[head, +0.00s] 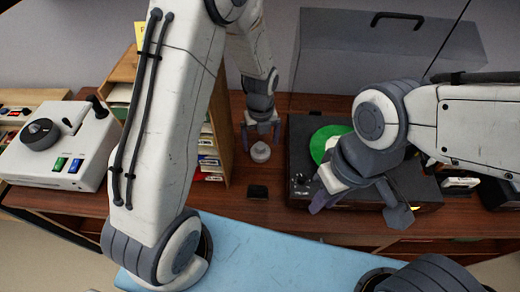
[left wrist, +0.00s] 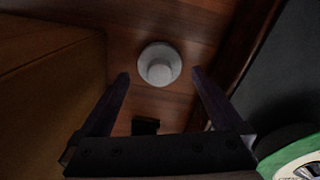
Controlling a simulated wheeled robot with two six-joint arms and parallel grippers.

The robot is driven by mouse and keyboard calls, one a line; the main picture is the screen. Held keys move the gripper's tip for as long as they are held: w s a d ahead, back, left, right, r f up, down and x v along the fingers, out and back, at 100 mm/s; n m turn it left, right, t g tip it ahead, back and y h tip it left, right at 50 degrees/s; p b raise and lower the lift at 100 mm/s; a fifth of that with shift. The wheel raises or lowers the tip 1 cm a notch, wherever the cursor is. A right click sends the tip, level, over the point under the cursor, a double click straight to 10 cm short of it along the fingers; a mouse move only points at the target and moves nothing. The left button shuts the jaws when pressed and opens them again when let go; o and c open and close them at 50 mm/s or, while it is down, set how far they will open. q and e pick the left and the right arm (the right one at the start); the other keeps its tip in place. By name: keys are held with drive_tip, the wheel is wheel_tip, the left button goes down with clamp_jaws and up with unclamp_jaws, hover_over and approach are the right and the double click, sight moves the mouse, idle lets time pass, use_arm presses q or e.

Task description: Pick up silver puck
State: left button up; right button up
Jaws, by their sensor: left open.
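The silver puck (head: 260,152) is a small round pale-grey piece with a raised knob. It sits on the brown wooden surface between the file organizer and the record player. My left gripper (head: 262,128) is open and points down close to it. In the left wrist view, the puck (left wrist: 159,64) shows between and slightly beyond the tips of my open left gripper (left wrist: 158,75), with nothing held. My right gripper (head: 360,207) is open and empty in front of the record player, its fingers spread wide.
A record player (head: 298,150) with a green record (head: 320,141) stands right of the puck. A wooden organizer (head: 221,130) stands close on the left. A small black object (head: 257,191) lies in front of the puck. A white device (head: 62,150) stands far left.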

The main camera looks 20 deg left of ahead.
sight(261, 145)
use_arm(q)
drive_tip(key=shift+f, duration=1.5)
drive_tip(key=c, duration=1.5)
wheel_tip(261, 145, up, 9)
drive_tip(key=shift+r, duration=0.6)
drive_tip(key=shift+s+a, duration=0.1)
